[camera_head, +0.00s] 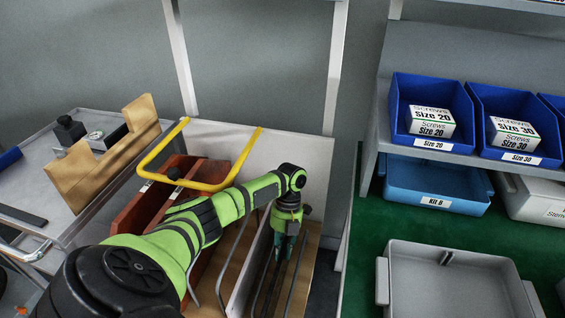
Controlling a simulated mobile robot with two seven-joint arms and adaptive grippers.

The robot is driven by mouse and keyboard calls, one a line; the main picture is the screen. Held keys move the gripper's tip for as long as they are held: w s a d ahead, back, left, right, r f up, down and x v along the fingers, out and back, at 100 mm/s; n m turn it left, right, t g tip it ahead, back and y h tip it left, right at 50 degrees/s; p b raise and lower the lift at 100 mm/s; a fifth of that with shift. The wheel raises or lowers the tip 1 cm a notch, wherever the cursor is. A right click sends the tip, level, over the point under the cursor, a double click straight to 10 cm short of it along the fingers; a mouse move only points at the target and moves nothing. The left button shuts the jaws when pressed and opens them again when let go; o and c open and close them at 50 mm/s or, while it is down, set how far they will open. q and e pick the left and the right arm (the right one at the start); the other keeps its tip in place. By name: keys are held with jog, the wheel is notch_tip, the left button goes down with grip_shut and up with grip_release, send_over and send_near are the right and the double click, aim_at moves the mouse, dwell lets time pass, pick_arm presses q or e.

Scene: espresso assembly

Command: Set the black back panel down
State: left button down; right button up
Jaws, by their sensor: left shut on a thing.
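My left gripper (283,250) points down into a rack at the lower middle of the head view. It is shut on a thin dark piece, apparently the black back panel (272,284), seen nearly edge-on between the rack's wires. The panel's lower part is hidden, and I cannot tell whether it touches the rack floor. My green and black left arm covers part of the rack. My right gripper is out of view.
The rack has a pale back board (310,160), a yellow handle (210,185) and reddish-brown panels (150,205). A grey cart (35,165) stands left. Blue screw bins (400,110), a blue Kit B tray (425,180) and an empty grey bin (450,290) are right.

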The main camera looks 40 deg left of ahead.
aim_at(284, 243)
pick_arm(q)
jog(key=shift+f+b, duration=0.6)
jog(key=shift+f, duration=0.05)
jog(key=shift+r, duration=0.1)
jog(key=c, duration=1.1)
grip_release()
jog(key=shift+p+v, duration=0.7)
jog(key=shift+v, duration=1.35)
jog(key=shift+p+v, duration=0.5)
jog(key=shift+v, duration=1.95)
